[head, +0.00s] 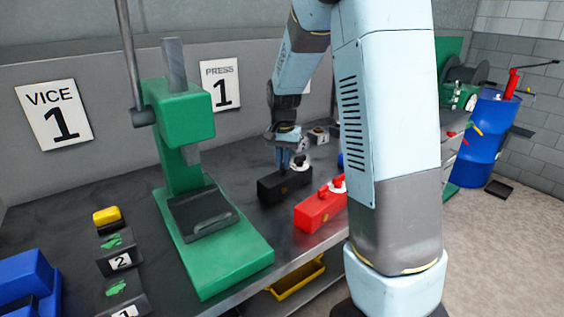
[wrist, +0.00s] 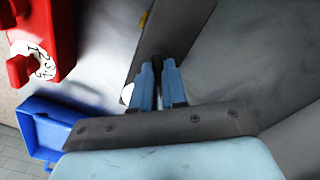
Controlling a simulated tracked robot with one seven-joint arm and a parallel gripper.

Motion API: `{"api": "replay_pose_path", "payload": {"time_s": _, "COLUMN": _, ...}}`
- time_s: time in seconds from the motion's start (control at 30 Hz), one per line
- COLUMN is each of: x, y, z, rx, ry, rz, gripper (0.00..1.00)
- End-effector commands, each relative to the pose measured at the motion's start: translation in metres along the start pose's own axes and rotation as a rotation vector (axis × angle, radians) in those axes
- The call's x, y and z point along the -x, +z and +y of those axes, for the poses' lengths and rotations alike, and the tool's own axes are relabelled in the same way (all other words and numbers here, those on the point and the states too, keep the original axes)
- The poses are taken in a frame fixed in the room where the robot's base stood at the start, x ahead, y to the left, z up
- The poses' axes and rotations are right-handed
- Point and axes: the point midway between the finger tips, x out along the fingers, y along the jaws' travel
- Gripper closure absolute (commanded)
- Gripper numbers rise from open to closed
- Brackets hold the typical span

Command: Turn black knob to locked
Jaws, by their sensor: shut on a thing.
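A black box (head: 285,187) sits on the grey bench, and it also shows in the wrist view (wrist: 180,28). My gripper (head: 284,168) points down at the top of this box. In the wrist view the blue fingers of my gripper (wrist: 158,68) are shut on a dark piece, which appears to be the black knob (wrist: 157,55). Most of the knob is hidden between the fingers. A white dial (head: 300,163) shows just beside the fingers. Its edge is partly visible in the wrist view (wrist: 127,93), but I cannot read its marks or the knob's angle.
A red box (head: 318,210) with a red knob and numbered white dial stands close by. A green press (head: 183,125) stands left on the bench (head: 95,190). A blue container (wrist: 60,128) shows in the wrist view. A blue barrel (head: 483,140) stands on the floor at right.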

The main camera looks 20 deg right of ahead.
Motion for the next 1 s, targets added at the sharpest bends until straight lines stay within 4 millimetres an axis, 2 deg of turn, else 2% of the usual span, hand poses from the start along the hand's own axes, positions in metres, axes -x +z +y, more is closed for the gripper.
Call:
{"api": "replay_pose_path", "payload": {"time_s": 0.5, "x": 0.0006, "y": 0.0005, "z": 0.0013, "rx": -0.448, "ry": -0.001, "rz": 0.001, "gripper": 1.0}}
{"api": "replay_pose_path", "payload": {"time_s": 0.7, "x": 0.0006, "y": 0.0007, "z": 0.0017, "rx": -0.56, "ry": -0.002, "rz": 0.001, "gripper": 1.0}}
{"api": "replay_pose_path", "payload": {"time_s": 1.0, "x": 0.0007, "y": 0.0008, "z": 0.0019, "rx": -0.638, "ry": -0.002, "rz": 0.001, "gripper": 1.0}}
